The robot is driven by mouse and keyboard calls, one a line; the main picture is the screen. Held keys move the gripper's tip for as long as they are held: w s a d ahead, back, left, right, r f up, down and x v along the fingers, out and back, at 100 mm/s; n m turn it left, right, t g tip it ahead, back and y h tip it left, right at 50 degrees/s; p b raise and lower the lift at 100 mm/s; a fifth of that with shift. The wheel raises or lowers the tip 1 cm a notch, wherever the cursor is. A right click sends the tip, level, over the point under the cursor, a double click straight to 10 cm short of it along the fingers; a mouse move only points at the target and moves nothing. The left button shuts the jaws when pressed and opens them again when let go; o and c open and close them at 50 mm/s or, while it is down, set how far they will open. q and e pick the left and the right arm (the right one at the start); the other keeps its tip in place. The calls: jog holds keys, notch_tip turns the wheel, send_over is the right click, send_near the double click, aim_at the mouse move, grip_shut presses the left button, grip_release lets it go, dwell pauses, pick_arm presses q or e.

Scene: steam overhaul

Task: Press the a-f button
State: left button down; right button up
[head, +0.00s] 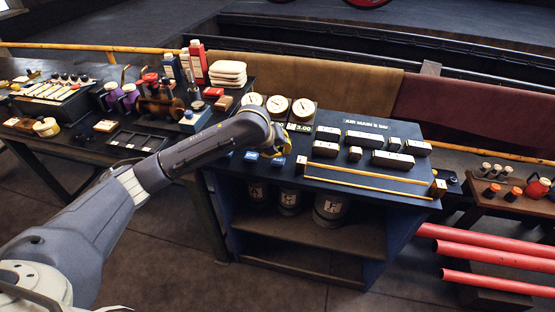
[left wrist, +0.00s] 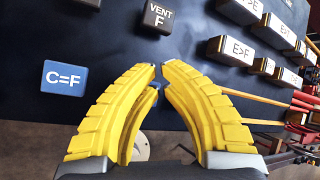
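My left gripper (head: 277,146) is over the left part of a dark sloping panel (head: 340,180) in the head view. In the left wrist view its yellow fingers (left wrist: 160,69) meet almost tip to tip with nothing between them. They point at the panel just below a dark button marked VENT F (left wrist: 158,17). A blue button marked C=F (left wrist: 64,78) is to their left; a white-faced button marked E>F (left wrist: 237,49) is to their right. I cannot read an A-F label on any button; part of the panel is behind the gripper. My right gripper is not seen.
Three round gauges (head: 278,105) and a small green display (head: 328,133) stand along the panel's back. Several white-faced buttons (head: 364,139) fill its right half, with yellow strips (head: 356,177) in front. A cluttered bench stands left; red pipes (head: 490,257) lie right.

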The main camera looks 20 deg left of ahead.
pick_arm(q)
jog(key=shift+r, duration=3)
